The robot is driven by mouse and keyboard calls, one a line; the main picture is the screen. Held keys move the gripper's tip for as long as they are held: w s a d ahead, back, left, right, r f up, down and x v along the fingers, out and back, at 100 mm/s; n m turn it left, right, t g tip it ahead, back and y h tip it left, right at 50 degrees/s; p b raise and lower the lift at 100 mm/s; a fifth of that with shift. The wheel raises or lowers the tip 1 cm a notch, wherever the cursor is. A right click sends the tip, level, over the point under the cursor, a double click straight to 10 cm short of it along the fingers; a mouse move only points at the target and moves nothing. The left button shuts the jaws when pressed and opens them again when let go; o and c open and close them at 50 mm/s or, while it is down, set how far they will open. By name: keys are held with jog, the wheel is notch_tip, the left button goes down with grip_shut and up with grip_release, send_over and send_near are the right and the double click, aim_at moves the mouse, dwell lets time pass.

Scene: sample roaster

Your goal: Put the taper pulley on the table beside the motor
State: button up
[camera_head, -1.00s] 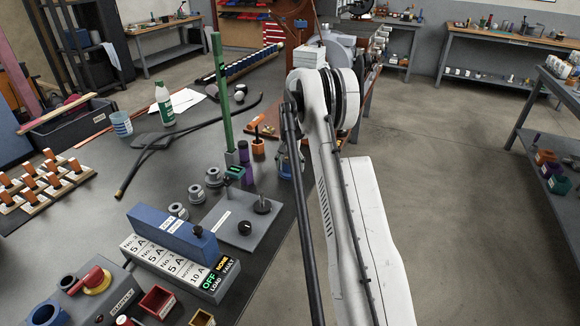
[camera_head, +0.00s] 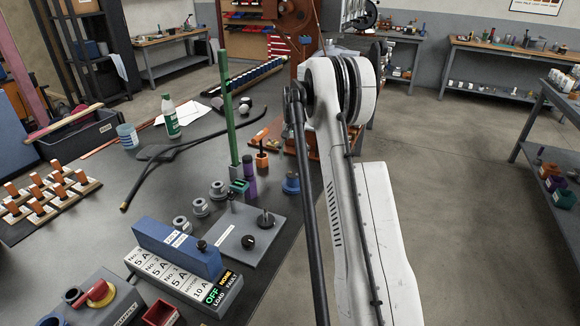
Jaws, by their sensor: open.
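Several small grey ring-shaped parts stand on the dark table (camera_head: 80,250): one (camera_head: 218,190) at the back, one (camera_head: 200,207) in the middle and one (camera_head: 182,224) at the front. They look like pulleys or collars, but I cannot tell which, if any, is the taper pulley. I cannot pick out the motor with certainty; my arm covers part of the far end of the table. My arm runs up the right of the middle, past the table's right edge. My gripper is not visible.
A grey plate with black knobs (camera_head: 250,240) and a blue block (camera_head: 176,248) on a labelled breaker box stand near the front. A tall green post (camera_head: 227,105), a purple cylinder (camera_head: 248,188) and a blue round part (camera_head: 291,184) stand behind. The floor at right is clear.

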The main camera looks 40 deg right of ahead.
jog(key=s+a+r+n+t, duration=0.1)
jog(key=s+a+r, duration=0.3)
jog(key=a+r, duration=0.35)
jog(key=s+a+r+n+t+h, duration=0.1)
jog(key=s+a+r+n, duration=0.15)
jog(key=a+r, duration=0.55)
jog(key=s+a+r+n+t, duration=0.1)
jog(key=s+a+r, duration=0.4)
jog(key=a, duration=0.4)
jog(key=s+a+f+n+t, duration=0.1)
jog(key=s+a+n+t, duration=0.1)
jog(key=s+a, duration=0.7)
jog(key=s+a+f+n+t+y, duration=0.1)
jog(key=s+a+n+t, duration=0.1)
jog(key=s+a, duration=0.8)
jog(key=s+n, duration=0.1)
jog(key=s, duration=0.5)
jog(key=shift+s, duration=0.2)
